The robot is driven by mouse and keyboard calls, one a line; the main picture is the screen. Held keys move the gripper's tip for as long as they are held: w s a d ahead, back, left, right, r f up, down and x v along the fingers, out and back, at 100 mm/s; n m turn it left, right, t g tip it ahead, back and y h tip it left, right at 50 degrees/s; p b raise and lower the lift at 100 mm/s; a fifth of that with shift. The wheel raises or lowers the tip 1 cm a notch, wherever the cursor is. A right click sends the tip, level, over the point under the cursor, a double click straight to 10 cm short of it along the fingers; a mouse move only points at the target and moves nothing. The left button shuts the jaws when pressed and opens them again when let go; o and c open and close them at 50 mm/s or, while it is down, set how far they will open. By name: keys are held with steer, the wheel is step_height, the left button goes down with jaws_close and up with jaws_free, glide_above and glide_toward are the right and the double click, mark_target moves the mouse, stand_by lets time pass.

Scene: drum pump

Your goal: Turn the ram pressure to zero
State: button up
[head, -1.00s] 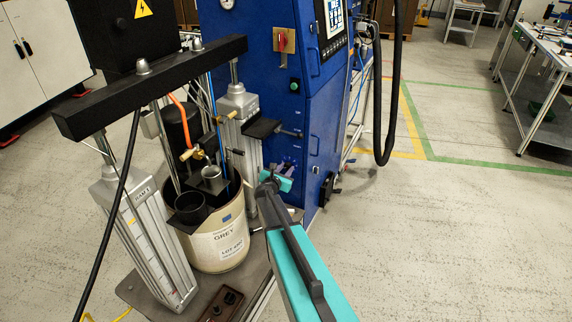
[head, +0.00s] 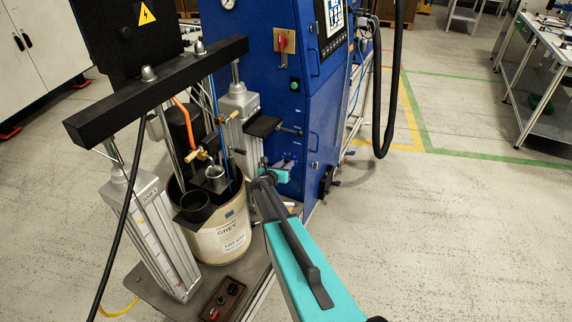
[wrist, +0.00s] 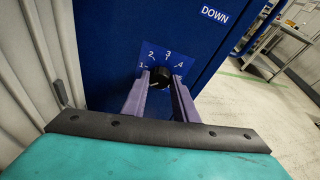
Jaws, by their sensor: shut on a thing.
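The ram pressure knob (wrist: 159,76) is black and round. In the head view my gripper (head: 286,162) reaches the side of the blue cabinet (head: 275,110), and the knob is too small to make out there.
A "DOWN" label (wrist: 215,13) is on the cabinet above right of the dial. In the head view, the drum (head: 222,235) and ram posts (head: 152,235) stand left of my arm. A black hose (head: 388,110) hangs at right.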

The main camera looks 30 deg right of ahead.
steer(key=shift+w+r, duration=0.15)
steer(key=shift+w, duration=0.05)
steer(key=o, duration=0.8)
steer(key=shift+o, duration=1.1)
steer(key=shift+s, duration=0.1)
steer(key=shift+r+b, duration=0.35)
steer(key=shift+r, duration=1.25)
steer(key=s+a+r+b, duration=0.1)
steer(key=s+a, duration=0.2)
steer(key=s, duration=0.4)
steer(key=s+a+b, duration=0.1)
steer(key=s+a, duration=0.3)
steer(key=s, duration=0.3)
steer(key=shift+s+r+b, duration=0.2)
steer(key=shift+r+b, duration=0.15)
steer(key=shift+b, duration=0.05)
